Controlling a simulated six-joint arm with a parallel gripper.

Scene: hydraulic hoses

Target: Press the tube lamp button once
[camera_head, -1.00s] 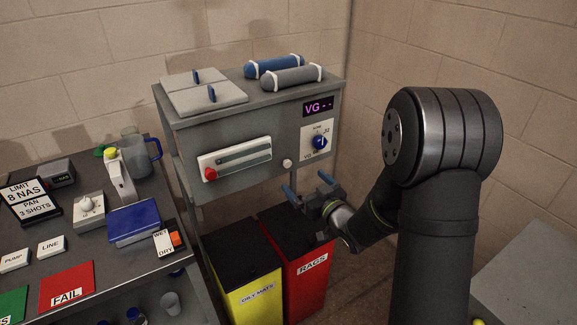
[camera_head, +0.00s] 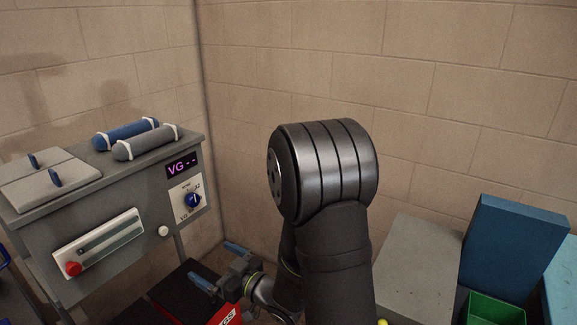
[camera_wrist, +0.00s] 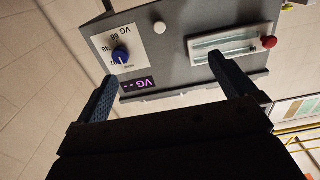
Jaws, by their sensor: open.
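The grey cabinet (camera_head: 125,205) stands at the left. Its front carries a white round button (camera_head: 163,231), beside a clear tube window (camera_head: 105,243) with a red knob (camera_head: 73,268) at its end. No label marks which is the lamp button. In the wrist view the white button (camera_wrist: 160,27) shows upside down between the dial and the tube window, with the red knob (camera_wrist: 269,42) at far right. My gripper (camera_head: 218,265) is open and empty, apart from the cabinet, low and right of the white button. Its blue fingers (camera_wrist: 166,72) frame the cabinet front in the wrist view.
A blue dial (camera_head: 192,200) and a purple VG display (camera_head: 182,168) are on the same front. Blue and grey cylinders (camera_head: 145,142) lie on top. Red bin (camera_head: 228,314) is below my gripper. Blue box (camera_head: 515,245) and green bin (camera_head: 495,310) stand right.

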